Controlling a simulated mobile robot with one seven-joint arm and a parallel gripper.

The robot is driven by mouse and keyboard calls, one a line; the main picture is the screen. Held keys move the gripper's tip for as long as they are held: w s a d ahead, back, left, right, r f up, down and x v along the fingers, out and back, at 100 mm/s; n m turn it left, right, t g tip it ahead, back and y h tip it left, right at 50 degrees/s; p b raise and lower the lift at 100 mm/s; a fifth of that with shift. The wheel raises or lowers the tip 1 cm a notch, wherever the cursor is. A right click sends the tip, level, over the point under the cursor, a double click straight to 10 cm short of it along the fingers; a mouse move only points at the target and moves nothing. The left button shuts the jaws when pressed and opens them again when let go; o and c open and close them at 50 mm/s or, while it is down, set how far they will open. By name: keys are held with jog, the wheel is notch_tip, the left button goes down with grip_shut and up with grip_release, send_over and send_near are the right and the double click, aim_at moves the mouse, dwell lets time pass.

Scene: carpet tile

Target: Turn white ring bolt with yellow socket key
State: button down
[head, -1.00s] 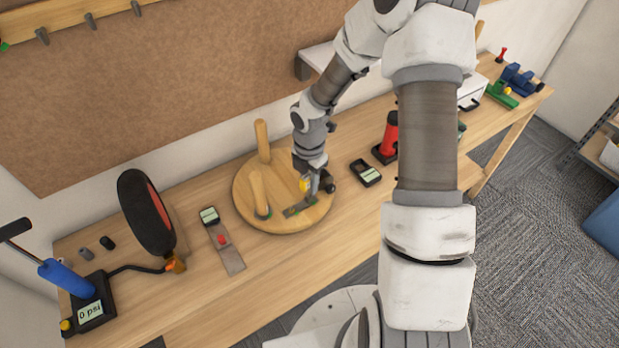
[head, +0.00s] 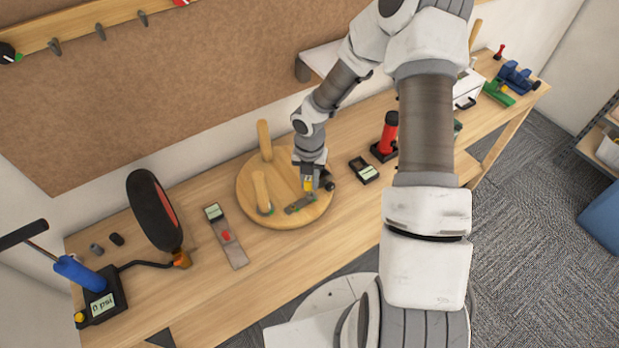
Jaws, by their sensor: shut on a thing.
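My gripper (head: 312,184) points down over the right part of a round wooden board (head: 250,198) on the workbench. It is shut on a small yellow thing, likely the yellow socket key (head: 308,184), of which only a little shows.
A blue pump (head: 80,273) and black wheel (head: 153,211) stand at the left. The bench front is clear.

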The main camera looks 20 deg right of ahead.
dwell(0.5)
jog(key=shift+m, duration=0.3)
jog(key=shift+r, duration=0.1)
notch_tip(320, 180, up, 3)
jog(key=shift+f+p, duration=0.2)
jog(key=shift+p, duration=0.95)
jog(key=shift+r, duration=0.9)
